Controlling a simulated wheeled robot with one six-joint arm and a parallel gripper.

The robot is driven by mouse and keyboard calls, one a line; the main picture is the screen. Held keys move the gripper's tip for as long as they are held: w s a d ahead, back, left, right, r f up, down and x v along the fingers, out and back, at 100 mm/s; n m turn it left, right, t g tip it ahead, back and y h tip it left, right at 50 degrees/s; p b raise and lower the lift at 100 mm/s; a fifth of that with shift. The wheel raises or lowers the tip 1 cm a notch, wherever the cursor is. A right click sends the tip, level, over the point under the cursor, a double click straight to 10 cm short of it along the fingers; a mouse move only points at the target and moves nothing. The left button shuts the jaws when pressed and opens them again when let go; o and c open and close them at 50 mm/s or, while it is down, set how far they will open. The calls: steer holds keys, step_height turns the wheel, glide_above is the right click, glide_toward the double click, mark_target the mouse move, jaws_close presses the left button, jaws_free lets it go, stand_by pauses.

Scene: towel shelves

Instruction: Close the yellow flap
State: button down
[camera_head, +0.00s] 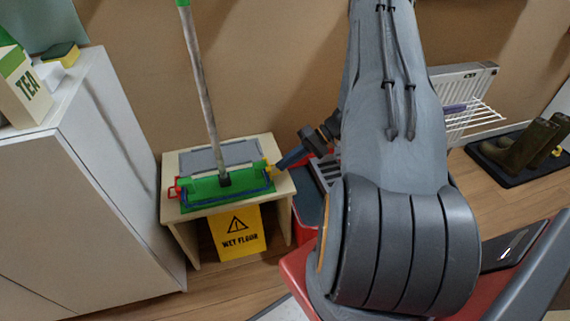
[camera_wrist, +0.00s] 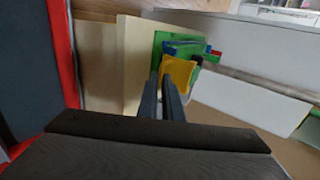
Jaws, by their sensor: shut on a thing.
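The yellow flap (camera_head: 270,169) is at the right end of a green flat mop head (camera_head: 208,190), which lies on a small light wooden table (camera_head: 181,222). A red flap (camera_head: 173,189) is at the mop head's left end. My gripper (camera_head: 279,166) reaches in from the right, its tips at the yellow flap. In the wrist view the fingers (camera_wrist: 162,80) are close together, shut on the yellow flap (camera_wrist: 180,72); the tips partly cover its edge. The flap stands out from the mop head; its exact angle is hard to tell.
The mop's pole (camera_head: 200,80) rises from the mop head. A yellow wet floor sign (camera_head: 238,235) is at the table's front. A white cabinet (camera_head: 100,180) stands left. A red bin (camera_head: 308,208) stands close to the table's right side, below my arm.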

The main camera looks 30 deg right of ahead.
steer(key=shift+f, duration=0.1)
stand_by(0.4)
steer(key=c, duration=1.9)
jaws_free()
steer(key=shift+v, duration=3.9)
